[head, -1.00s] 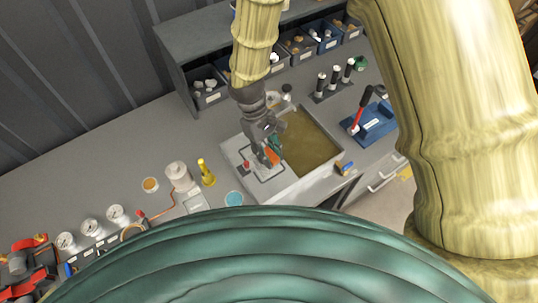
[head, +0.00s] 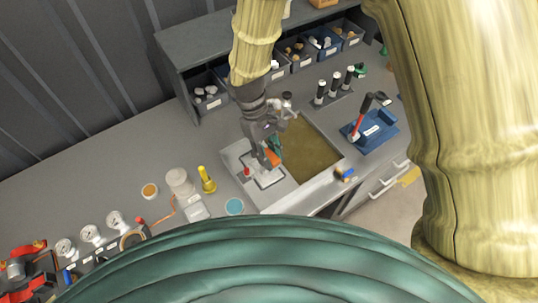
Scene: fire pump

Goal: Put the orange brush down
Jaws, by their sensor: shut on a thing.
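My gripper (head: 266,155) is shut on the orange brush (head: 273,158), above the left, pale part of a light grey sink-like tray (head: 284,193). The brush shows as a small orange patch with a dark green part beside it. The gripper's fingers hide much of it. I cannot tell whether the brush touches the surface below.
Brown murky liquid (head: 312,150) fills the tray's right part. A small red-topped item (head: 247,172) stands close left of my gripper. A yellow bottle (head: 206,180) and a blue cup (head: 234,206) are further left. Several bins (head: 275,70) line the back shelf.

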